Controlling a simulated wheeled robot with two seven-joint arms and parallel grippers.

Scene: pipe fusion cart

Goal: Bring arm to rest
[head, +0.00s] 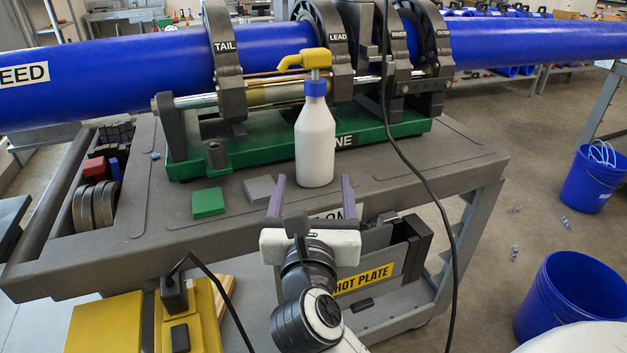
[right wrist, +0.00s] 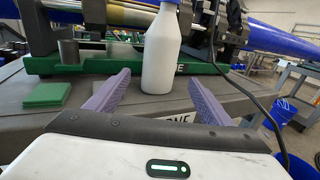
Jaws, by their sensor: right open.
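My right gripper (head: 312,196) is open and empty at the front edge of the cart top. The bottle stands upright on the cart, just beyond the fingertips. In the right wrist view the bottle (right wrist: 160,55) shows between and past the spread fingers (right wrist: 150,90), with a gap on each side. My left gripper is not in view.
The grey cart (head: 440,165) carries a green-based fusion machine (head: 240,150) clamping a long blue pipe (head: 120,75). A green pad (head: 208,203) and grey pad (head: 259,189) lie left of the bottle. A black cable (head: 420,180) hangs at right. Blue buckets (head: 575,300) stand on the floor.

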